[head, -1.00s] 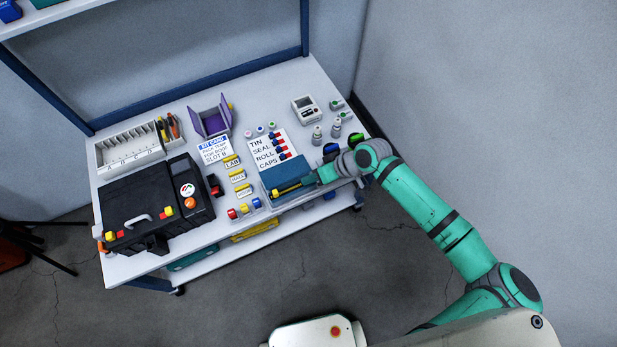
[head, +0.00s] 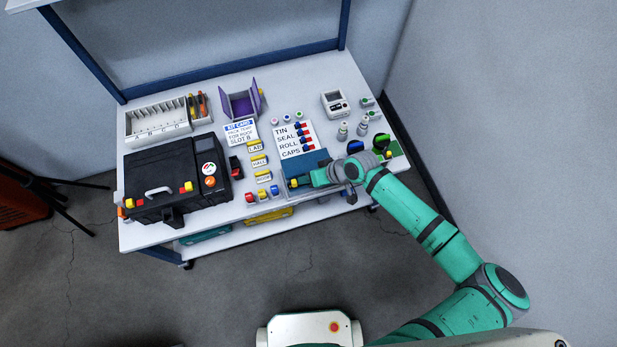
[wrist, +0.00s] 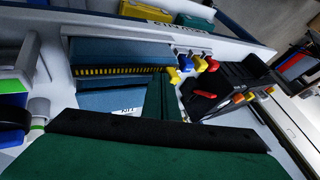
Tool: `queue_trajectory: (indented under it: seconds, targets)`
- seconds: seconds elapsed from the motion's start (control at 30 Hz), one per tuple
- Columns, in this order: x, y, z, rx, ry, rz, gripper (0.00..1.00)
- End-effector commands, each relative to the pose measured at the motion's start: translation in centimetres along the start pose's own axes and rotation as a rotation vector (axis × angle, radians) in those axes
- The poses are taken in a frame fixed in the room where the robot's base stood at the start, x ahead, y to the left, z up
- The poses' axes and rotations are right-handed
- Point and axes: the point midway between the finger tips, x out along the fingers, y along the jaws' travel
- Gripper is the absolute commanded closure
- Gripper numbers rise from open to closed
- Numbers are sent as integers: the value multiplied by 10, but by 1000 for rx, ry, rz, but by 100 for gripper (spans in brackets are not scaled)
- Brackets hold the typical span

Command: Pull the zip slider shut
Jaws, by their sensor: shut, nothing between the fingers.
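The blue pouch (head: 307,161) lies at the front edge of the table. In the wrist view its blue side (wrist: 115,50) borders a yellow-and-black zip strip (wrist: 115,71). In the head view my gripper (head: 300,183) is at the pouch's front edge, near its left end, covering most of the strip; a short yellow piece shows at its tip. In the wrist view my gripper's dark green end (wrist: 162,85) reaches the right end of the strip. The gripper is shut with nothing between its fingers. I cannot make out the slider or whether the gripper touches it.
Red, yellow and blue pieces (head: 262,192) stand just left of the pouch. A black case (head: 175,185) is farther left. A lettered card (head: 290,138) lies behind the pouch, with small bottles (head: 343,131) to the right. Open floor lies in front of the table.

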Motion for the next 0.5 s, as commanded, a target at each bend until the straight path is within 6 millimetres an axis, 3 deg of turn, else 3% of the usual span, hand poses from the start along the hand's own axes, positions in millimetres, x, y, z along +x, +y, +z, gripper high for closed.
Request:
queue_trajectory:
  seconds: [0.17,0.5]
  targets:
    - [1,-2,0,0,1,-1,100]
    - [12,-24,0,-2,0,-9,100]
